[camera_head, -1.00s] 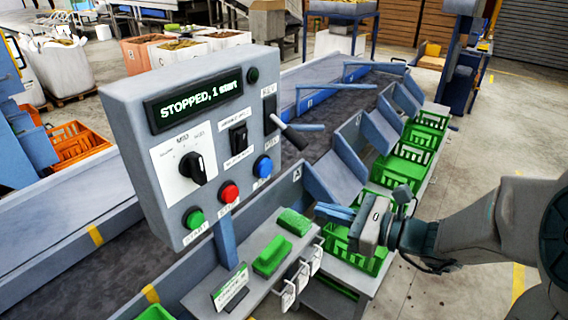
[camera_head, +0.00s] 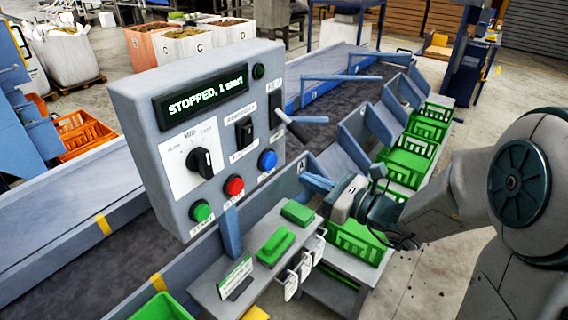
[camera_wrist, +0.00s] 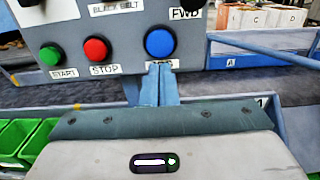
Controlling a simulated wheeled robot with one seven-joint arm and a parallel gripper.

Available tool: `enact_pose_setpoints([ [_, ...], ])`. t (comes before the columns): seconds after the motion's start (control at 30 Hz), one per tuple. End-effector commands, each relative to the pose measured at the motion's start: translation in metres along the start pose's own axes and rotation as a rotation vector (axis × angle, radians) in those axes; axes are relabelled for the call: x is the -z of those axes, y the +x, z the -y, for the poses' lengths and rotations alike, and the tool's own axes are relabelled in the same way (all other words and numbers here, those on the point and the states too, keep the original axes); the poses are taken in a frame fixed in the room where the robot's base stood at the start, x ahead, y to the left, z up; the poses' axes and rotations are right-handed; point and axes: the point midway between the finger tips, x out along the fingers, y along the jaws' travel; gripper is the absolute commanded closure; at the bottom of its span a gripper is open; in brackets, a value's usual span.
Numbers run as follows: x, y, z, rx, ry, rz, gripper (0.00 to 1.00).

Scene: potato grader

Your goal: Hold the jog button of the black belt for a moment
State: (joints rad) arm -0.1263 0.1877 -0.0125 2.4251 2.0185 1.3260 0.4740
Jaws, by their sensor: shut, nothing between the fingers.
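The grey control panel (camera_head: 140,150) stands upright, with a screen (camera_head: 205,100) reading "STOPPED, 1 start". Along its lower edge are a green button (camera_head: 201,211), a red button (camera_head: 234,185) and a blue button (camera_head: 267,160). In the wrist view the blue button (camera_wrist: 160,43) is right of the red STOP button (camera_wrist: 96,50), its label partly covered by my fingertips. "BLACK BELT" is printed above. My gripper (camera_head: 306,179) is shut and empty, right of and below the blue button. Its blue fingertips (camera_wrist: 159,68) show just below that button; I cannot tell the remaining distance.
A lever (camera_head: 298,130) sticks out from the panel's right side. Below, a small shelf (camera_head: 215,290) holds green blocks (camera_head: 275,246) and a sign, with tags hanging at its edge. Green crates (camera_head: 408,165) line the dark belt (camera_head: 350,90).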

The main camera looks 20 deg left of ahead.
Motion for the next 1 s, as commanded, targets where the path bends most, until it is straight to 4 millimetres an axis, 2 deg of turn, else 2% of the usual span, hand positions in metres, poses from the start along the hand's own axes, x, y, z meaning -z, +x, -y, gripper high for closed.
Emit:
enact_pose_setpoints([
  [0.03, -0.002, 0.013, -0.002, -0.006, 0.001, -0.001, 1.00],
  [0.2, -0.002, 0.046, -0.001, -0.004, 0.001, -0.001, 1.00],
  [0.4, -0.001, 0.071, 0.000, -0.001, 0.000, -0.001, 1.00],
  [0.6, 0.000, 0.078, 0.000, 0.000, -0.001, -0.001, 1.00],
  [1.0, 0.001, 0.078, 0.004, 0.009, -0.002, 0.000, 1.00],
])
